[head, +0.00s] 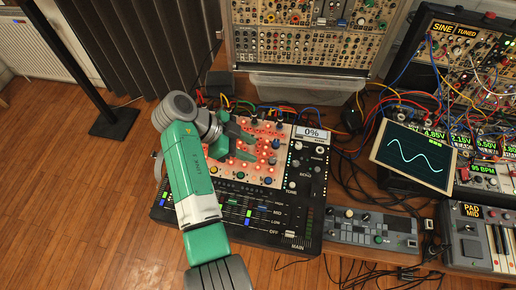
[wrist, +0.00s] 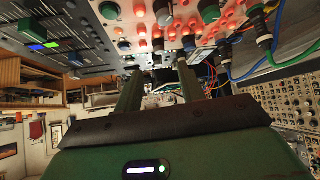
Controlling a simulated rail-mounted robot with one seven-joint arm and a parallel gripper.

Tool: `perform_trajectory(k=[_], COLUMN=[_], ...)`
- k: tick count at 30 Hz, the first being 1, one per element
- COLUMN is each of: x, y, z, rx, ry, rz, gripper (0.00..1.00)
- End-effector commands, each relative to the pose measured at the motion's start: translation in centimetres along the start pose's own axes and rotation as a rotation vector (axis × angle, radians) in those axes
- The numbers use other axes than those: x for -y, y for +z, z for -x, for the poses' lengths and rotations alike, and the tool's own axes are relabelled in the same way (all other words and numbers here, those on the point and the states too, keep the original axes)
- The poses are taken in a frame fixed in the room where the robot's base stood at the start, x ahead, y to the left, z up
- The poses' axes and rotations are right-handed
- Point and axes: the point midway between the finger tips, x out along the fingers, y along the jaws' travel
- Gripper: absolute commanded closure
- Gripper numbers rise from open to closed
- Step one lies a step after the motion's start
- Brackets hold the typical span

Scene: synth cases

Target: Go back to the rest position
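My gripper (wrist: 158,84) hangs over the mixer panel, its two dark green fingers apart with nothing between them in the wrist view. In the head view my green and white arm reaches up from the bottom, and the gripper (head: 243,142) is over the upper left part of the panel. The mixer (head: 262,236) is a dark console with sliders, knobs and a red-lit patch section; its small display reads 0%. My arm hides part of its left side. I cannot tell whether the fingertips touch any knob.
Patch cables crowd the mixer's back edge and right side. A tilted screen (head: 412,158) with a sine wave, a small grey console (head: 371,229) and a keyboard (head: 482,236) stand to the right. A tall modular rack (head: 305,47) stands behind. A black stand (head: 114,122) is at left; wooden floor lies open there.

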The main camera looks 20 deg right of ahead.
Motion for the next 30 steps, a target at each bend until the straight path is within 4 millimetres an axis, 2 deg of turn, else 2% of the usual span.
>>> perform_trajectory(k=[14, 17, 19, 20, 23, 25, 28, 30], x=[0.0, 1.2, 2.9, 3.8, 6.2, 6.9, 5.5, 3.1], y=[0.0, -0.5, -1.5, -2.1, -4.9, -7.9, -12.9, -16.5], z=[-0.1, 0.5, 1.8, 2.6, 7.0, 11.4, 18.6, 23.3], rx=[0.0, 0.046, 0.103, 0.125, 0.157, 0.12, -0.027, -0.169], ry=[0.0, -0.08, -0.216, -0.292, -0.603, -0.864, -1.222, -1.429], rz=[0.0, 0.033, 0.09, 0.12, 0.229, 0.299, 0.363, 0.374], gripper=[0.61, 0.61, 0.61, 0.61, 0.61, 0.61, 0.61, 0.61])
